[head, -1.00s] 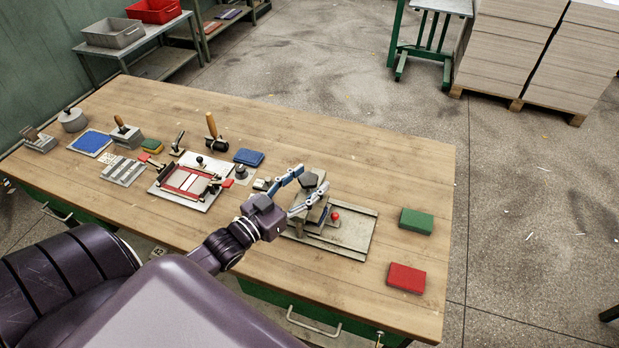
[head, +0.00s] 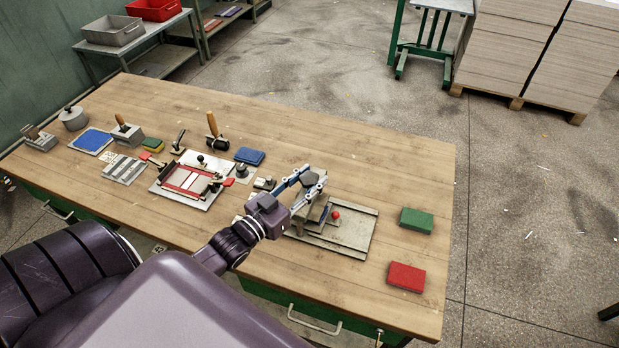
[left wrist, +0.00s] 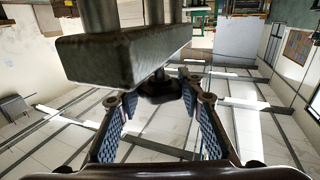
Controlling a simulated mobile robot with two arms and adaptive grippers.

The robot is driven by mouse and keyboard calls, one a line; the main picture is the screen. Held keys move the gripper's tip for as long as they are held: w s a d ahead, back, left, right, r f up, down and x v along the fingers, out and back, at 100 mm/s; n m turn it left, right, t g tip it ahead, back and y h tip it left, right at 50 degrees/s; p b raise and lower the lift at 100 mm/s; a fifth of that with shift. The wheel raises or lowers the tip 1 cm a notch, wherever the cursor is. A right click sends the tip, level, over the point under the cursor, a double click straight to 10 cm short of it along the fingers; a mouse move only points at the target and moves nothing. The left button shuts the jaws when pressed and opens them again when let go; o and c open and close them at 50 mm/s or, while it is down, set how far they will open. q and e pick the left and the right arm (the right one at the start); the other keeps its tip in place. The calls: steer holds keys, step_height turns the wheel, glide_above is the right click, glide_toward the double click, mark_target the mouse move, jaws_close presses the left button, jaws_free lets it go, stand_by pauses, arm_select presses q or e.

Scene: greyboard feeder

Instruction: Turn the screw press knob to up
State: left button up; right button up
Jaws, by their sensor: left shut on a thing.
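The screw press (head: 352,232) stands near the front of the bench, right of the middle, with a grey metal base and a small red ball (head: 336,215) at its side. Its dark knob (head: 310,178) is at the top of the press. My left gripper (head: 307,180) reaches in from the left and is shut on the knob, one finger on each side. In the left wrist view the knob (left wrist: 160,88) sits between the fingers, beside the press's heavy grey crossbar (left wrist: 125,58). Which way the knob is turned is hard to tell. My right gripper is not in view.
A red block (head: 406,277) and a green block (head: 416,220) lie right of the press. A red-framed fixture (head: 187,181), a blue block (head: 249,156) and several hand tools lie to the left. The bench's back right area is clear.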

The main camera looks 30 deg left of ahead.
arm_select(q)
steer(key=shift+n+y+p, duration=0.65)
steer(key=shift+n+y, duration=0.05)
steer(key=shift+y, duration=0.4)
steer(key=o, duration=1.2)
steer(key=s, duration=1.2)
